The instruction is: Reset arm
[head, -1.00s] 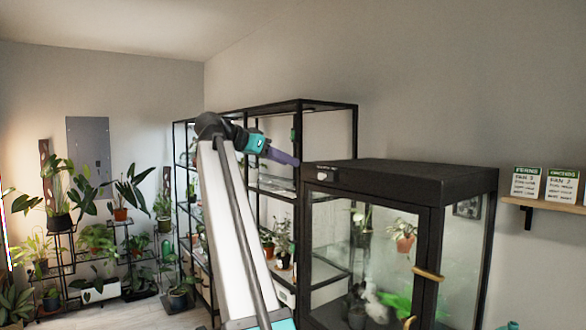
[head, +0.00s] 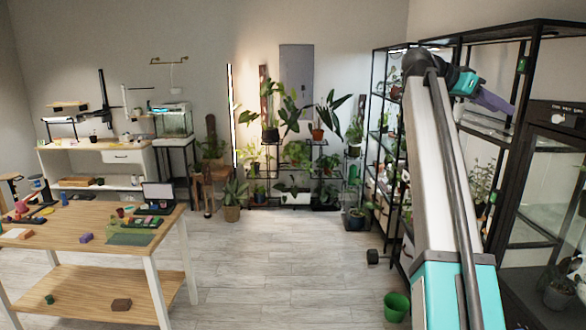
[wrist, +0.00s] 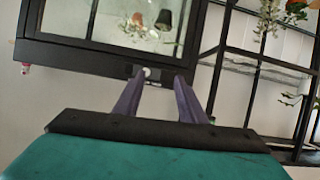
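My arm rises on the right of the head view, its end bent over toward the right. My gripper (head: 512,106) has purple fingers pointing at the black-framed glass cabinet at the right edge. In the wrist view my gripper (wrist: 158,76) has its two fingers apart with nothing held between them. Behind the fingertips is the cabinet's black frame (wrist: 95,53), with a small pale round part (wrist: 147,72) lying between the tips in the picture. I cannot tell how far the tips are from it.
Black shelving (head: 382,130) with plants stands behind my arm. A wooden table (head: 95,225) with small items is at left, and a plant stand (head: 300,160) at the back. A green bucket (head: 396,306) and a dark dumbbell-like object (head: 385,257) are on the floor. The middle floor is clear.

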